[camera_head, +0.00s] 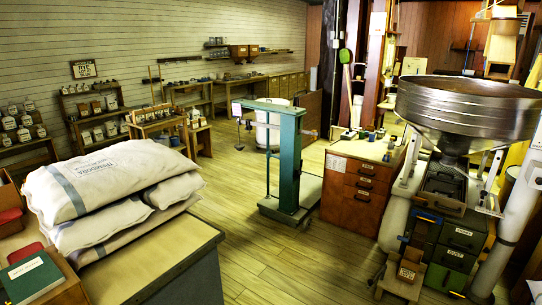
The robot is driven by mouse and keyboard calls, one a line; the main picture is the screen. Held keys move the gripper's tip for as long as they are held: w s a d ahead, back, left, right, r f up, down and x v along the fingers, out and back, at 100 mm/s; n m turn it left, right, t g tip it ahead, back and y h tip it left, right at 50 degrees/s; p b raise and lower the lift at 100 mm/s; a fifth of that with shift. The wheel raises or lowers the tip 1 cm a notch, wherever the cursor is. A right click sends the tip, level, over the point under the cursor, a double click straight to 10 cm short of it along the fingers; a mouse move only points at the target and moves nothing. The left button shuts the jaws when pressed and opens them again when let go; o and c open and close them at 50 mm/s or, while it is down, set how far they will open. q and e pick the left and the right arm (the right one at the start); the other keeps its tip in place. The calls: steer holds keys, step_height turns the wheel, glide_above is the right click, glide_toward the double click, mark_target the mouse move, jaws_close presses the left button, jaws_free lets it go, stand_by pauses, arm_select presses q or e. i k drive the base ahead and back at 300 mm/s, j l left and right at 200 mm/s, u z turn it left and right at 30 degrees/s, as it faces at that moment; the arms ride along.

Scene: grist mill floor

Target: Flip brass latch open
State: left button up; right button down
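I cannot pick out a brass latch in the head view; any latch here is too small or hidden. Dark green boxes (464,236) with small pale fittings or labels stand at the lower right under a wide metal hopper (468,103). A small wooden box (408,271) with a pale plate sits in front of them. A wooden drawer cabinet (362,190) with several drawers stands left of the hopper. Neither of my grippers can be made out in this view.
Stacked flour sacks (110,185) lie on a bench (160,255) at the left. A green book (30,277) lies at the lower left. A green platform scale (285,160) stands mid-floor.

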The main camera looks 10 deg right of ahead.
mark_target(425, 202)
steer(key=i+l+z, duration=0.15)
steer(key=i+z, duration=0.9)
steer(key=i+l+u, duration=0.45)
steer(key=i+l, duration=1.15)
